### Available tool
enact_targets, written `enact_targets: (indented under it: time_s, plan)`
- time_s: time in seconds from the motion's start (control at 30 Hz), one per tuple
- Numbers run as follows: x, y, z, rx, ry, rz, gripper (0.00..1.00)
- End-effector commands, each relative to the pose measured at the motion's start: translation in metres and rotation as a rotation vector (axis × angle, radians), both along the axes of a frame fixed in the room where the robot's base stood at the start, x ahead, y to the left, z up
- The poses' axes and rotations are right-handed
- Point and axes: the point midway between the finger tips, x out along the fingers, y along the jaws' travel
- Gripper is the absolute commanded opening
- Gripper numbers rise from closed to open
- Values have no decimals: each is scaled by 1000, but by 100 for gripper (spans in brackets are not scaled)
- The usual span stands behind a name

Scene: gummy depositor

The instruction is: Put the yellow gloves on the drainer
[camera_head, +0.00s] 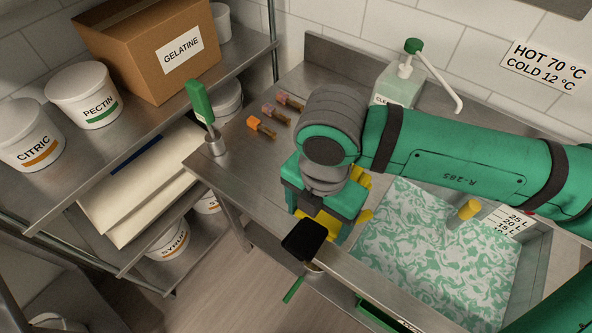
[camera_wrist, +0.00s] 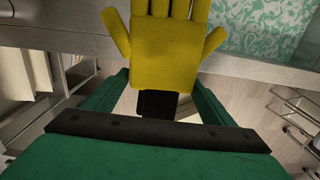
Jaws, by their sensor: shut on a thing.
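The yellow gloves (camera_wrist: 165,50) are in my gripper (camera_head: 322,222). The wrist view shows a palm with spread fingers pointing away from me. In the head view only yellow pieces of the gloves (camera_head: 364,216) show beside and below the gripper, and the rest is hidden by it. My gripper is shut on them above the front edge of the steel counter, left of the sink. A flat black piece (camera_head: 303,240) shows at the gripper's front, and I cannot tell what it belongs to. I cannot make out the drainer in either view.
A soap dispenser (camera_head: 400,85) stands behind. A green-handled tool in a steel cup (camera_head: 215,145) and small coloured pieces (camera_head: 261,127) sit on the counter (camera_head: 240,160). Shelves stand left.

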Motion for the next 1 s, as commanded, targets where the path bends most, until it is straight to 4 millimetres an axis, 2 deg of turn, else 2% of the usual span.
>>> enact_targets:
  time_s: [0.17,0.57,0.7,0.83,1.0]
  plan:
    - [8,6,-4,2,1,2,37]
    - [75,52,-41,2,2,1,37]
    - [90,64,-65,2,3,2,37]
    - [102,71,-81,2,2,1,37]
    - [108,75,-90,1,1,1,37]
